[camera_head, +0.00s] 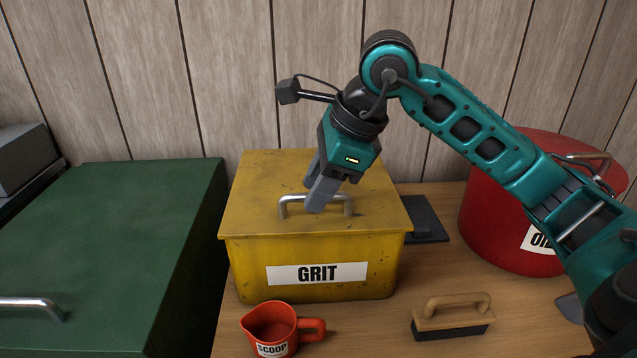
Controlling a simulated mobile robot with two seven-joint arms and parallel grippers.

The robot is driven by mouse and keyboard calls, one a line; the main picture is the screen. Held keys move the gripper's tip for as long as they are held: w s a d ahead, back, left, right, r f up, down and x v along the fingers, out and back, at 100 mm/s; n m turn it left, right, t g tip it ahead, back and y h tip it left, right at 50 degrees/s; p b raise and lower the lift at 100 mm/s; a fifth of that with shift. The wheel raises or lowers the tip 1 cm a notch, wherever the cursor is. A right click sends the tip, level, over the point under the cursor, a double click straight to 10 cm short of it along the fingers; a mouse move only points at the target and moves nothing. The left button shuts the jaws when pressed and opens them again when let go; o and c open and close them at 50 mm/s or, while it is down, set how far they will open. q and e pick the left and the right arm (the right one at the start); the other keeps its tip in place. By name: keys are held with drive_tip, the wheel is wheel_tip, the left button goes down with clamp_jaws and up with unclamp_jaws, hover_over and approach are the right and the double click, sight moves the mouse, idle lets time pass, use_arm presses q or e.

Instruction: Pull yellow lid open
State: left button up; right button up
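The yellow lid (255,200) lies flat and closed on a yellow box labelled GRIT (250,255). A metal bar handle (290,200) stands up from the lid. My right gripper (312,198) points down at the handle from above. Its fingers are spread apart, with the near finger in front of the bar and the far finger behind it. The near finger hides the middle of the bar, and I cannot tell whether either finger touches it. My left gripper is not in view.
A red scoop (273,324) and a wooden-handled brush (453,318) lie in front of the box. A red OIL container (490,220) stands right, behind my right arm. A dark flat object (425,220) lies between. A green cabinet (110,230) stands left. The wall (220,70) is behind.

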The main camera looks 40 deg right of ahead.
clamp_jaws()
idle(0.3)
drive_tip(key=shift+r, duration=0.1)
